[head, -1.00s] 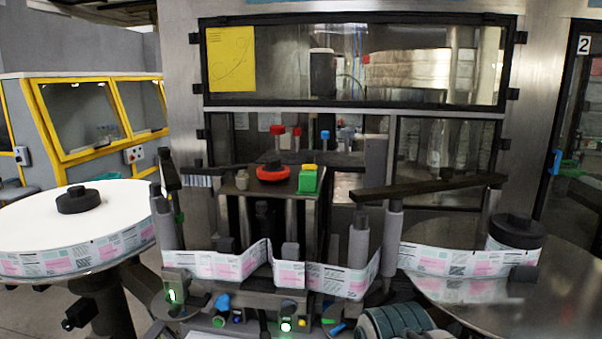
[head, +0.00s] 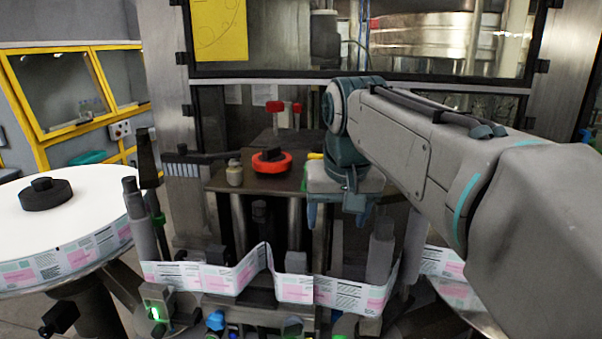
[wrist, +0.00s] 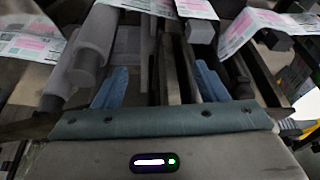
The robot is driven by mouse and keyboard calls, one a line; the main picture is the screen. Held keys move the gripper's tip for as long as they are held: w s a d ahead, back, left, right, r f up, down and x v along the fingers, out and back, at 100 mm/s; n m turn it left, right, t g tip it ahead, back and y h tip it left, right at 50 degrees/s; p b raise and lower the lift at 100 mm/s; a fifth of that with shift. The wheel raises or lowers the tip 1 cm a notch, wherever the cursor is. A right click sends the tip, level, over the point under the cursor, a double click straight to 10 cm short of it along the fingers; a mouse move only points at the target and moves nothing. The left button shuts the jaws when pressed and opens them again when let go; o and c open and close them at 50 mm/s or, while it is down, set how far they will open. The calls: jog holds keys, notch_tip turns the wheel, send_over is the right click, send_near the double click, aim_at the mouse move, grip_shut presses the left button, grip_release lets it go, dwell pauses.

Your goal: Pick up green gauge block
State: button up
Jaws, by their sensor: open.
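The green gauge block is hidden behind my arm in the head view. Only a small yellow piece (head: 315,156), which seems to be the one on top of the block, shows beside my wrist. A yellow patch (wrist: 306,126) also shows at the right edge of the wrist view; I cannot tell whether it is the same piece. My gripper (head: 337,213) points down at the front right of the dark platform (head: 232,184). Its two blue fingers are apart, and in the wrist view the gripper (wrist: 160,82) has nothing between its fingertips.
A red and black knob (head: 271,161) and a small beige knob (head: 235,173) stand on the platform. A label strip (head: 215,279) runs across the front past grey rollers (head: 380,255). A white reel (head: 80,215) stands at left. The machine's window frame is behind.

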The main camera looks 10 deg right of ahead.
jog(key=w+a+r+m+h, duration=0.1)
jog(key=w+r, duration=0.4)
jog(key=r, duration=0.2)
jog(key=w+a+r+m, duration=0.1)
jog(key=w+r, duration=0.3)
jog(key=r, duration=0.4)
jog(key=x, duration=0.8)
jog(key=shift+w+d+f, duration=0.15)
jog(key=shift+w+f, duration=0.1)
jog(key=shift+w, duration=0.15)
jog(key=shift+x, duration=2.55)
jog(key=shift+w, duration=0.1)
jog(key=c, duration=1.1)
jog(key=shift+c, duration=0.4)
jog(key=shift+r+t, duration=0.15)
jog(key=shift+t, duration=0.15)
